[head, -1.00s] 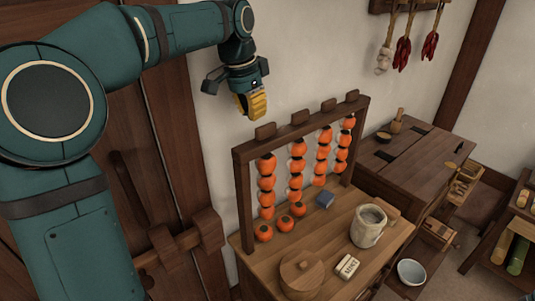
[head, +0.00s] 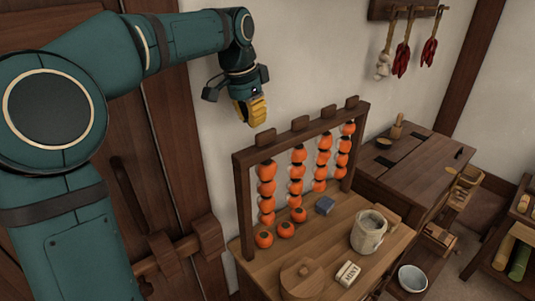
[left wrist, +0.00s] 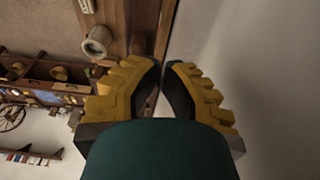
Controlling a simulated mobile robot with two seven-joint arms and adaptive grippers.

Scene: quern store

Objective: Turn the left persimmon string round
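The left persimmon string (head: 267,188) hangs at the left end of a dark wooden rack (head: 243,205). It is a column of several orange fruits below a wooden block (head: 265,138) on the top bar. My left gripper (head: 252,112) is above and slightly left of that block, pointing down and apart from the rack. Its yellow fingers also show in the left wrist view (left wrist: 163,68), with the tips close together and nothing between them. No persimmon string can be made out in the left wrist view. My right gripper is not in view.
More persimmon strings (head: 297,178) hang to the right. A white wall is behind.

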